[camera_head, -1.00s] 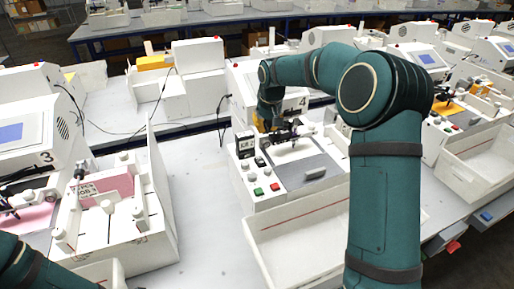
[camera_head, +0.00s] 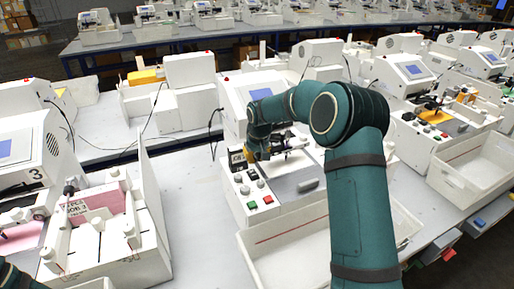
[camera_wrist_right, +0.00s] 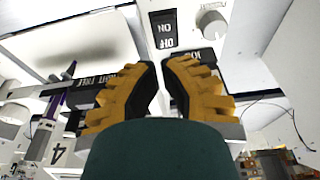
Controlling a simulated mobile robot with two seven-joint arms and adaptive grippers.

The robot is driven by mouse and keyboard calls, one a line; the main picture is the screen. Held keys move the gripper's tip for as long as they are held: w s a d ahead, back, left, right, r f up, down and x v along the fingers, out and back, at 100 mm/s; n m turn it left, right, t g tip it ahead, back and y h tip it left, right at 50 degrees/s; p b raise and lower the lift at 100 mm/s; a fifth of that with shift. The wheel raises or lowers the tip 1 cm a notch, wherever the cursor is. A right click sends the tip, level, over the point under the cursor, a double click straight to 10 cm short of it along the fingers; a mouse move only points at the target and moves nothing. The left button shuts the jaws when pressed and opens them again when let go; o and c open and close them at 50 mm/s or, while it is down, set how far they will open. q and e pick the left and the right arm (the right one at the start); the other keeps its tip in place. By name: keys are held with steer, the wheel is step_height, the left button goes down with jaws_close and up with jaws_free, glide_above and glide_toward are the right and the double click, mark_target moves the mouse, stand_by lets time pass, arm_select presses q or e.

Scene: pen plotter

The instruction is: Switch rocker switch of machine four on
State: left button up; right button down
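Machine four (camera_head: 248,82) is the white machine in the middle of the head view; its number 4 (camera_wrist_right: 57,155) shows in the right wrist view. The black rocker switch (camera_wrist_right: 164,30), marked ON and OFF, shows at the top of the right wrist view, just beyond my fingertips. My left gripper is out of view.
A grey knob (camera_wrist_right: 212,22) sits beside the switch. A black box (camera_head: 238,160), a green button (camera_head: 252,205) and a red button (camera_head: 268,199) are on the panel. A white bin (camera_head: 290,245) stands in front. Machine three (camera_head: 35,150) is at left; the table between is clear.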

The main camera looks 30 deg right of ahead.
mark_target(256, 174)
steer(key=shift+s+f, duration=0.2)
steer(key=shift+f, duration=2.4)
arm_select(q)
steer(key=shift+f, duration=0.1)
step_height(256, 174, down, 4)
steer(key=b, duration=0.3)
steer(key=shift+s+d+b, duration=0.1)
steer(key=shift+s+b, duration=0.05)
steer(key=shift+b, duration=0.25)
arm_select(e)
steer(key=shift+s+f+t, duration=0.2)
steer(key=shift+f+t, duration=0.4)
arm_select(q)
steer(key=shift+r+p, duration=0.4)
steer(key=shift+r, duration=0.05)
arm_select(e)
steer(key=shift+w+r, duration=0.1)
steer(key=shift+r, duration=0.2)
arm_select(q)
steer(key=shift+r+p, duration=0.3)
arm_select(e)
steer(key=shift+w+r, duration=0.2)
steer(key=shift+w, duration=0.55)
